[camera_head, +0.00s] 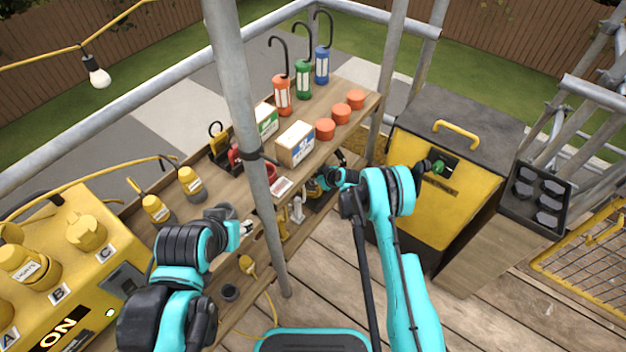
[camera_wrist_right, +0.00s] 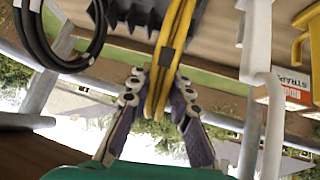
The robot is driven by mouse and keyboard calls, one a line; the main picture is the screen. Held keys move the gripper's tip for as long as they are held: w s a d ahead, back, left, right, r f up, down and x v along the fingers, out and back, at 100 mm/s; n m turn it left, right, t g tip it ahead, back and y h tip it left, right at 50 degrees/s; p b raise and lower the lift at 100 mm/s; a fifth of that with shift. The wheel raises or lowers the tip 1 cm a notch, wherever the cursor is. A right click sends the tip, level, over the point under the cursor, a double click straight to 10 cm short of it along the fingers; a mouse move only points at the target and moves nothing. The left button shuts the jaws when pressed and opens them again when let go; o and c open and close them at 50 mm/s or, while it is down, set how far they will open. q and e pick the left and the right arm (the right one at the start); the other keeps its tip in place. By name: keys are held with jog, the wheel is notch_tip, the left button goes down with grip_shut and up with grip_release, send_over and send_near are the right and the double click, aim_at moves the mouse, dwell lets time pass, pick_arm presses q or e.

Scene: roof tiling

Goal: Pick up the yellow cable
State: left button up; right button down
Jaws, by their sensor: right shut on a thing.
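The yellow cable (camera_wrist_right: 178,38) hangs as a narrow coil in the right wrist view. My right gripper (camera_wrist_right: 160,100) is shut around its strands, with a finger on each side. In the head view my right gripper (camera_head: 318,184) is by the front edge of the wooden shelf, partly hidden by my own arm.
A black cable coil (camera_wrist_right: 62,38) and a white hook (camera_wrist_right: 257,45) flank the yellow cable. A metal pole (camera_head: 240,100) stands between my arms. Lanterns, boxes and orange tubs (camera_head: 325,129) occupy the shelf (camera_head: 222,190). A yellow-fronted cabinet (camera_head: 430,205) stands right.

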notch_tip(320, 180, up, 2)
jog(key=shift+r+p, duration=0.15)
jog(key=shift+p, duration=0.25)
jog(key=d+r+p, duration=0.3)
jog(key=d+r, duration=0.3)
jog(key=d, duration=0.5)
jog(key=shift+d, duration=0.35)
